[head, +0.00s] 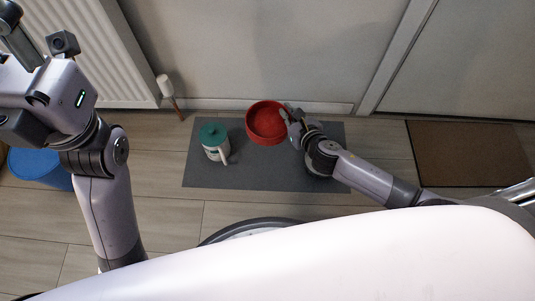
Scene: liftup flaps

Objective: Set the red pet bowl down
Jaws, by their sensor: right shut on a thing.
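The red pet bowl (264,124) is round and upright, over the back part of the grey mat (230,178). I cannot tell whether its base touches the mat. My right gripper (286,116) comes in from the right and is shut on the bowl's right rim. The gripper and wrist hide a little of that side. The inside of the bowl looks empty.
A white jug with a green lid (213,138) stands on the mat, left of the bowl. A white-headed plunger-like tool (165,87) stands by the radiator (80,45). A blue tub (40,168) is at left, a brown doormat (468,153) at right. The mat's front is clear.

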